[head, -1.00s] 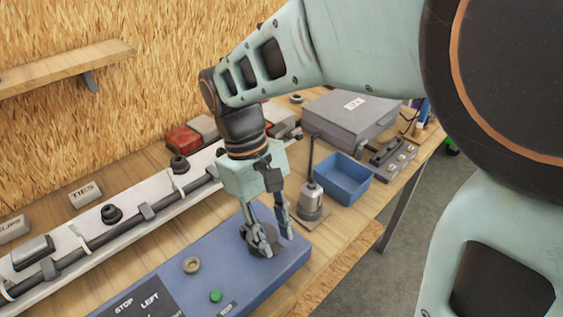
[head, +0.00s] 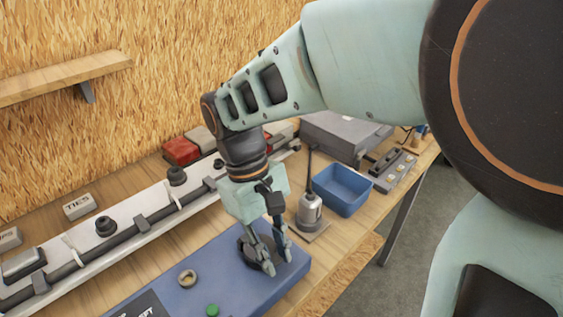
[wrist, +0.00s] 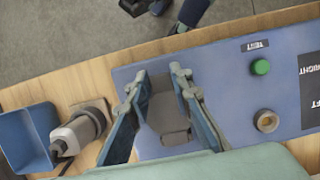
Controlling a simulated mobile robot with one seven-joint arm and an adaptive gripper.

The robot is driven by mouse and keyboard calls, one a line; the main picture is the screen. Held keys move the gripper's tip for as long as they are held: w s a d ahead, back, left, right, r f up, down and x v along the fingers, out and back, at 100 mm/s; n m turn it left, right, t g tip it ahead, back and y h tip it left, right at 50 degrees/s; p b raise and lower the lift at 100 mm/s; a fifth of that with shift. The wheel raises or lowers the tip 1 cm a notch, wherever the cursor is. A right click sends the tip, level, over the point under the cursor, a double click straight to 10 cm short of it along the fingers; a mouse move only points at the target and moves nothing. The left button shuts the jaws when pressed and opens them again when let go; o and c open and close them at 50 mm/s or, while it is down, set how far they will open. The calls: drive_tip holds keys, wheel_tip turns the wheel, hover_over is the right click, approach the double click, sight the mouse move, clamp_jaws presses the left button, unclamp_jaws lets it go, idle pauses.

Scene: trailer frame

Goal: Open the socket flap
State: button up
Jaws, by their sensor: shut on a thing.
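The blue panel (head: 225,278) lies on the bench. Near its far right end is a dark round socket (head: 243,247), partly hidden by my gripper. In the wrist view the grey socket flap (wrist: 164,112) shows between my two fingers, with a darker piece (wrist: 176,137) at its lower edge. My gripper (head: 278,261) points down at the socket. It is shut on the flap, with one finger (wrist: 159,74) on each side in the wrist view. How far the flap is raised cannot be told.
On the panel are a green button (head: 212,311) and a brass ring socket (head: 187,279). A blue bin (head: 343,190) and a grey metal cylinder (head: 309,208) on a plate stand to the right. A white rail (head: 130,218) with a dark cable runs behind.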

drive_tip(key=shift+r, duration=0.1)
drive_tip(key=shift+o, duration=0.2)
drive_tip(key=shift+p+v, duration=1.25)
drive_tip(key=shift+v, duration=0.05)
drive_tip(key=shift+s+d+r, duration=0.1)
drive_tip(key=shift+d, duration=0.05)
drive_tip(key=shift+c, duration=0.2)
drive_tip(key=shift+o, duration=0.2)
drive_tip(key=shift+p+v, duration=0.8)
drive_tip(key=shift+v, duration=0.05)
drive_tip(key=shift+w+a+r+p, duration=0.25)
drive_tip(key=shift+r+p, duration=0.2)
drive_tip(key=shift+p, duration=0.05)
drive_tip(key=shift+c, duration=0.2)
